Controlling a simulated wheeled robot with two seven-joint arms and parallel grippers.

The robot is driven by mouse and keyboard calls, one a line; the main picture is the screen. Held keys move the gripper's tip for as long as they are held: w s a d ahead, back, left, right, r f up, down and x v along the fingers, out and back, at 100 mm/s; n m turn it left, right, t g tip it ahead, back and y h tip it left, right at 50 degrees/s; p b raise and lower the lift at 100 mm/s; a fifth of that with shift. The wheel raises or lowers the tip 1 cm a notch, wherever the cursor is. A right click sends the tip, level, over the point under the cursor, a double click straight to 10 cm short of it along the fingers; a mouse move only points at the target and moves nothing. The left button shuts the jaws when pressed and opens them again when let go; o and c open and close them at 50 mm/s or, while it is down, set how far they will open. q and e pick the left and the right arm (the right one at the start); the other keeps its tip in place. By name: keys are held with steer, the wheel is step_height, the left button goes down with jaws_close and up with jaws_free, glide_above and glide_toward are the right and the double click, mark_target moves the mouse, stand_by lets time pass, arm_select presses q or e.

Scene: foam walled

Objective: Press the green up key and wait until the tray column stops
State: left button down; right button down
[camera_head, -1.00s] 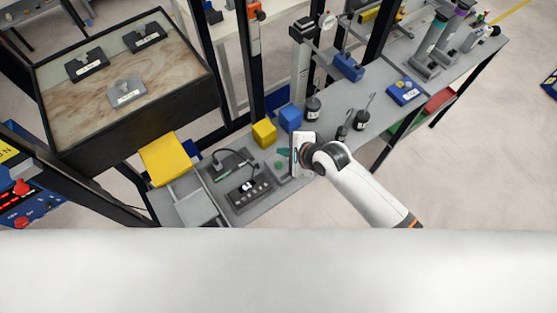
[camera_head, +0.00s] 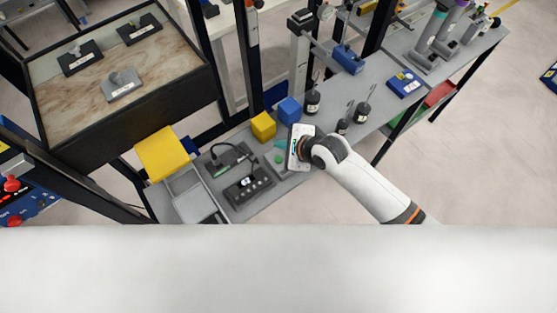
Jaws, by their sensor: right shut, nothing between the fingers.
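My right gripper (camera_head: 292,160) is over the grey bench, at the right end of a small pale control box (camera_head: 276,170). It is shut and holds nothing. A green round key (camera_head: 280,159) shows on the box just left of the gripper. The gripper hides the right part of the box, and I cannot tell whether its fingers touch a key. The large tray (camera_head: 120,75) with a mottled brown floor and dark walls stands at the upper left, bearing several labelled blocks. My left gripper is not in view.
A black box with knobs (camera_head: 249,187), a yellow cube (camera_head: 263,126) and a blue cube (camera_head: 290,110) are on the bench left of and behind the gripper. Black weights (camera_head: 362,113) stand to its right. A yellow flap (camera_head: 163,154) lies below the tray.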

steer(key=b, duration=0.5)
glide_above(278, 159)
steer(key=d, duration=0.1)
steer(key=f, duration=0.2)
steer(key=s+f, duration=0.1)
steer(key=f, duration=0.1)
steer(key=shift+f, duration=1.3)
steer(key=shift+f, duration=0.35)
